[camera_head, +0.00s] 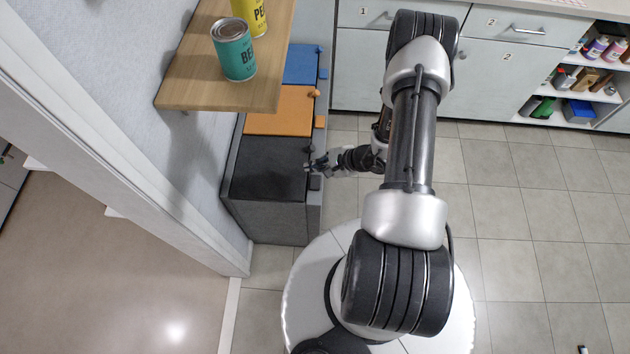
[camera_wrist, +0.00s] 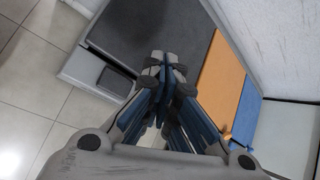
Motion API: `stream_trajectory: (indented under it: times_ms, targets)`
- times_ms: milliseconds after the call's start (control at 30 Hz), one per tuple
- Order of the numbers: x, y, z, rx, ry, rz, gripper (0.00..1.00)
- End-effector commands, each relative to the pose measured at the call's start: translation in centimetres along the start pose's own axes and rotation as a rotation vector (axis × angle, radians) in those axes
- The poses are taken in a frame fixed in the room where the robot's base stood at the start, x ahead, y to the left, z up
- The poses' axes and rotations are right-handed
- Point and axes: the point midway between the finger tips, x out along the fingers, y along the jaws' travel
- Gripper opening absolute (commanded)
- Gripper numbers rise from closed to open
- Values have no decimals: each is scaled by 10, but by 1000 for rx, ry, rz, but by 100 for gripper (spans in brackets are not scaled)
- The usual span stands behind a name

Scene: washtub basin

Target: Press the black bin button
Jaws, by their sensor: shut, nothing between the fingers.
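The black bin (camera_head: 268,170) is the nearest of three bins along the wall, and its dark lid lies flat. The lid also shows at the top of the wrist view (camera_wrist: 125,38). A dark square block, which looks like the black bin button (camera_head: 315,183), sits on the bin's front rim. It shows left of the fingers in the wrist view (camera_wrist: 116,82). My gripper (camera_head: 310,168) is shut and empty, with its fingertips (camera_wrist: 168,62) at the lid's front edge, beside the block. I cannot tell whether they touch the bin.
The orange bin (camera_head: 279,110) and blue bin (camera_head: 301,64) continue the row. A wooden shelf (camera_head: 205,85) overhangs the bins, holding a teal can (camera_head: 234,52) and a yellow can (camera_head: 252,14). Cabinets (camera_head: 505,65) stand at the back.

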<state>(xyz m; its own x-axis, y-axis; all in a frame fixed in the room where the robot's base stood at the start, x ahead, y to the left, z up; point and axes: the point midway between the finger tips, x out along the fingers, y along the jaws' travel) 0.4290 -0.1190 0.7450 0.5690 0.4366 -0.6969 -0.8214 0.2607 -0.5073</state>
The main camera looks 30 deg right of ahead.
Motion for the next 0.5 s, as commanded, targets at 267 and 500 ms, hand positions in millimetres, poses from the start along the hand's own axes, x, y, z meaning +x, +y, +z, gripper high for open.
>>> stream_trajectory:
  times_ms: [267, 500]
  targets:
    - [20, 15, -14, 1, -1, 1, 0]
    - [44, 33, -32, 1, 0, 1, 0]
